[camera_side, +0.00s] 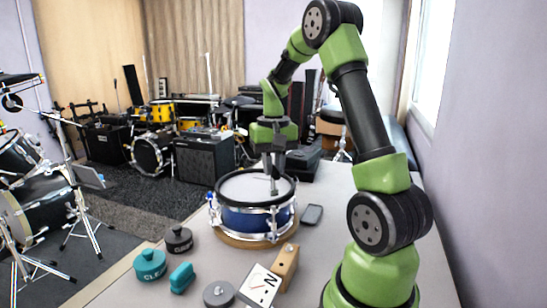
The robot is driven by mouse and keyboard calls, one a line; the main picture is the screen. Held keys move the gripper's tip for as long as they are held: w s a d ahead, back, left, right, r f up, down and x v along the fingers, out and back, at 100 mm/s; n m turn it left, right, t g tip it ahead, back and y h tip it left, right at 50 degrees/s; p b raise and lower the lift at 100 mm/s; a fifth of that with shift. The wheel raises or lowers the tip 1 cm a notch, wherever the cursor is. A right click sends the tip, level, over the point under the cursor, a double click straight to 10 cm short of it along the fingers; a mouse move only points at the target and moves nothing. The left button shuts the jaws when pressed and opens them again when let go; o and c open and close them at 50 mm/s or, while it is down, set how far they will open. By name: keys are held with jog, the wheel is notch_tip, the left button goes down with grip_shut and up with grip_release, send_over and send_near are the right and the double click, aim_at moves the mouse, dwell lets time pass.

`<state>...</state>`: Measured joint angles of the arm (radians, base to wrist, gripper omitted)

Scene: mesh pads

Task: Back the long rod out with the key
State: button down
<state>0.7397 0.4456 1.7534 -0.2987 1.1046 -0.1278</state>
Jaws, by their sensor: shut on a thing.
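I cannot tell whether the key touches the drum or a rod. Several rods stand around the drum's rim, but which is the long one is too small to tell.
A dark flat pad (312,214) lies right of the drum.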

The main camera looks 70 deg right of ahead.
aim_at(273, 188)
jog(key=shift+f, duration=1.85)
